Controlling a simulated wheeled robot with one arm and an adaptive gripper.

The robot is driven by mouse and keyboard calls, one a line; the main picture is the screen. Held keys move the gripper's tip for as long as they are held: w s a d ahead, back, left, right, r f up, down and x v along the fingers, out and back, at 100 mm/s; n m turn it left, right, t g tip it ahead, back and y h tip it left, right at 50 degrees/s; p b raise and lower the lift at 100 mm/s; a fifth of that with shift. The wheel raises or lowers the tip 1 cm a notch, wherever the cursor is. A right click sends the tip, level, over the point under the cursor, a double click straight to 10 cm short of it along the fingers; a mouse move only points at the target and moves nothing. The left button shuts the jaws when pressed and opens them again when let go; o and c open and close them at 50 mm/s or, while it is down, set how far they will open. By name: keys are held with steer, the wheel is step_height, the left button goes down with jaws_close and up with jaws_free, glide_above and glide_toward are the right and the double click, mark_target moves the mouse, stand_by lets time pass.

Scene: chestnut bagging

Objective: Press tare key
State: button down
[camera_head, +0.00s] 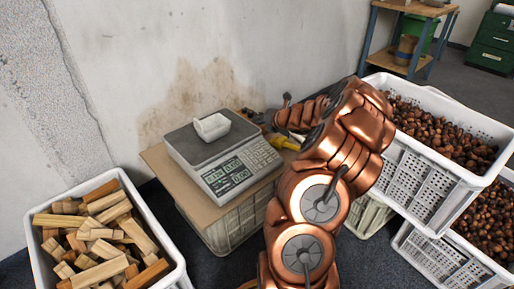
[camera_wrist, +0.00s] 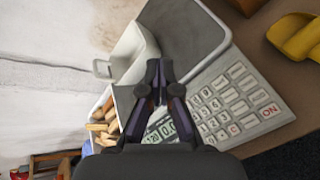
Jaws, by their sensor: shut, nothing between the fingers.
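The scale (camera_head: 208,145) stands on a cardboard-topped crate against the wall, with its display panel (camera_head: 226,178) lit and its keypad (camera_head: 258,158) to the right. In the wrist view the keypad (camera_wrist: 234,100) lies right of my gripper (camera_wrist: 160,72), and part of the display (camera_wrist: 163,132) shows beneath the fingers. My gripper is shut and empty, its tips together. Contact with the scale cannot be told. I cannot pick out the tare key's label. A white scoop (camera_head: 212,126) rests on the pan, also at upper left in the wrist view (camera_wrist: 133,52).
A white crate of wood blocks (camera_head: 174,272) stands at lower left. Crates of chestnuts (camera_head: 418,181) are stacked at right. A yellow item (camera_wrist: 297,37) lies beside the scale. The wall is close behind the scale. A wooden shelf (camera_head: 410,6) stands at the back.

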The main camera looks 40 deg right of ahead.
mark_target(257, 147)
steer(key=s+f+n, duration=0.1)
steer(key=s+d+f+n, duration=0.1)
steer(key=s+f, duration=0.1)
steer(key=shift+d+y, duration=0.1)
steer(key=shift+y, duration=0.3)
steer(key=shift+w, duration=0.1)
steer(key=f+b, duration=0.1)
steer(key=f, duration=0.1)
steer(key=w+f+b, duration=0.1)
steer(key=f, duration=0.1)
steer(key=w+f+b, duration=0.1)
steer(key=f, duration=0.2)
steer(key=shift+w+f+b, duration=0.35)
steer(key=shift+f+b, duration=0.2)
steer(key=shift+f, duration=0.1)
steer(key=shift+f, duration=0.1)
stand_by(0.9)
steer(key=shift+w+f+b, duration=0.15)
steer(key=shift+f+b, duration=0.15)
steer(key=shift+b, duration=0.2)
